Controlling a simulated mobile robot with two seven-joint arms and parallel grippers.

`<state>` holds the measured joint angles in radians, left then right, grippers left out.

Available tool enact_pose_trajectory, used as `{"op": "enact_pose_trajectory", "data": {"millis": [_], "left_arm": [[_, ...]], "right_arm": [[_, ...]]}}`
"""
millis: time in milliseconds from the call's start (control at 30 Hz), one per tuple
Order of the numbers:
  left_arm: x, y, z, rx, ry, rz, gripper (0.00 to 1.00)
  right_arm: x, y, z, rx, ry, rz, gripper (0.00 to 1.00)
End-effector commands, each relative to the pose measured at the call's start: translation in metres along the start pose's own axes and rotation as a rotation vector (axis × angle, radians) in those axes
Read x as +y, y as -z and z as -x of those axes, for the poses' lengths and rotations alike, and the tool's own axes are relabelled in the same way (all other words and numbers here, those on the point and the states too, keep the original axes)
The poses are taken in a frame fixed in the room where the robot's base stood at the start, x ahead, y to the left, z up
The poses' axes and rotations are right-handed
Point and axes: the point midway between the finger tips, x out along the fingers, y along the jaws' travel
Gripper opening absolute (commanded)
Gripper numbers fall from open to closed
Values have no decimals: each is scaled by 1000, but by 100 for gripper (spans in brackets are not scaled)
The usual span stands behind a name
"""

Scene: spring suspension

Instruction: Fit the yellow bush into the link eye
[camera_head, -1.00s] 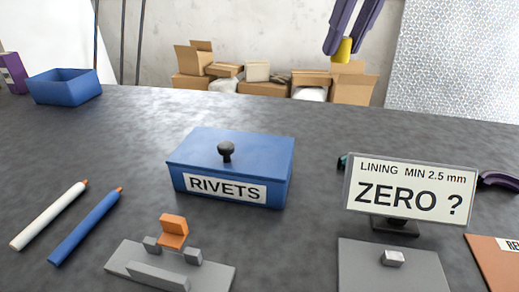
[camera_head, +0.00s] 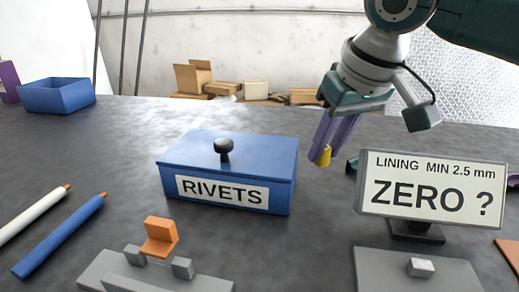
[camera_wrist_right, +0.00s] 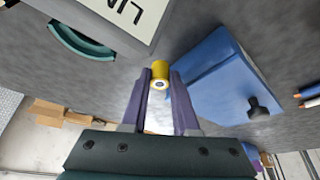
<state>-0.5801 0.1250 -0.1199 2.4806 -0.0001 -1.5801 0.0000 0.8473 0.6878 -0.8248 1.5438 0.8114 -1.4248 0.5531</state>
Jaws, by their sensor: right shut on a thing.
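The yellow bush (camera_head: 324,156) is between the fingertips of my right gripper (camera_head: 322,152), which is shut on it. The gripper hangs above the table, between the blue rivets box and the sign. In the right wrist view the bush (camera_wrist_right: 160,74) shows its round end with a hole, held at the tips of the purple fingers (camera_wrist_right: 160,85). I cannot make out a link eye for certain; a teal curved part (camera_wrist_right: 80,42) lies partly behind the sign, and a bit of it (camera_head: 352,165) shows in the head view. My left gripper is not in view.
The lidded blue rivets box (camera_head: 228,170) stands left of the gripper. The sign (camera_head: 432,188) stands to its right, close by. An orange block on a grey fixture (camera_head: 160,237), white and blue sticks (camera_head: 62,236) and a blue bin (camera_head: 57,96) are farther left.

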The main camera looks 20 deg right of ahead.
Motion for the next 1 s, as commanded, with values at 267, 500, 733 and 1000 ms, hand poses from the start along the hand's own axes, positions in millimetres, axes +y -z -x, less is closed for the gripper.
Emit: {"op": "enact_pose_trajectory", "data": {"millis": [267,500,733,1000], "left_arm": [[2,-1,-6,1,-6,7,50],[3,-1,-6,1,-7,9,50],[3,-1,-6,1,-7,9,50],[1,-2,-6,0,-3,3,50]], "right_arm": [[0,-16,-37,-4,-1,1,0],[0,-17,-41,0,0,1,0],[0,-18,-44,-1,0,0,30],[0,-18,-44,-1,0,1,58]]}}
